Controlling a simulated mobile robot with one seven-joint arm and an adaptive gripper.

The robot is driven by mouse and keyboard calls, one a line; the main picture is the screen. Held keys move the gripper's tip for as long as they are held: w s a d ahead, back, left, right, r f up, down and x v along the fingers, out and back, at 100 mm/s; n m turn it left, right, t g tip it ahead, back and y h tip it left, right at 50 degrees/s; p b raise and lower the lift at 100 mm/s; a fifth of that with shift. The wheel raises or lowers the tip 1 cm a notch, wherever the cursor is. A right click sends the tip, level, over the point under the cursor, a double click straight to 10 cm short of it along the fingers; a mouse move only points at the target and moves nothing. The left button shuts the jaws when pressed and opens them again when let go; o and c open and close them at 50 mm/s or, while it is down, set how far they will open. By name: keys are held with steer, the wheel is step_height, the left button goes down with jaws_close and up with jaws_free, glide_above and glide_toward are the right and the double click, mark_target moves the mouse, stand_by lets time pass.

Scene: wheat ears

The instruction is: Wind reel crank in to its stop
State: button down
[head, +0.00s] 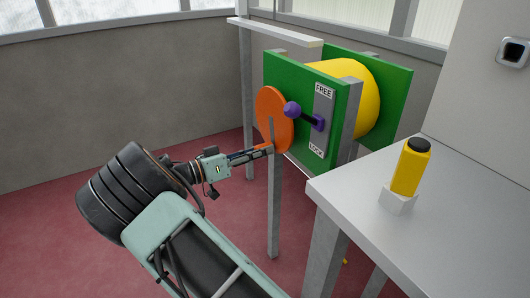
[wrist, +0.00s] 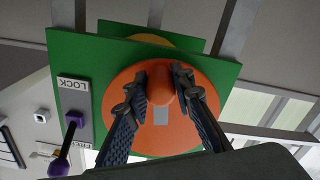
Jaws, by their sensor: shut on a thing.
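The reel has a yellow drum (head: 357,90) between green side plates (head: 292,77). Its crank is an orange disc (head: 270,105) on the near plate, which fills the middle of the wrist view (wrist: 185,130). An orange crank handle (wrist: 161,82) stands out from the disc. My gripper (head: 268,148) is at the disc's lower edge in the head view. In the wrist view its fingers (wrist: 160,77) are shut on the handle, one on each side. The head view hardly shows the handle behind the fingers.
A purple-knobbed lever (head: 292,109) sits beside the disc, between FREE (head: 324,90) and LOCK (head: 316,150) labels; I cannot tell its setting. A grey post (head: 274,205) stands below the disc. A grey table (head: 465,195) with a yellow bottle (head: 410,170) is at right. Floor at left is clear.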

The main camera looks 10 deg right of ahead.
mark_target(263, 133)
steer(key=w+m, duration=0.1)
steer(key=m, duration=0.1)
steer(key=w+a+m, duration=0.1)
steer(key=w+m, duration=0.1)
steer(key=m, duration=0.1)
steer(key=w+a+m, duration=0.1)
steer(key=m, duration=0.1)
steer(key=shift+w+r+m, duration=0.3)
steer(key=shift+w, duration=0.1)
steer(key=shift+w+a+r+m, duration=0.25)
steer(key=shift+w+r+m, duration=0.15)
steer(key=shift+m, duration=0.5)
steer(key=shift+w, duration=0.1)
steer(key=c, duration=1.7)
jaws_free()
steer(key=shift+o, duration=0.2)
steer(key=v, duration=1.2)
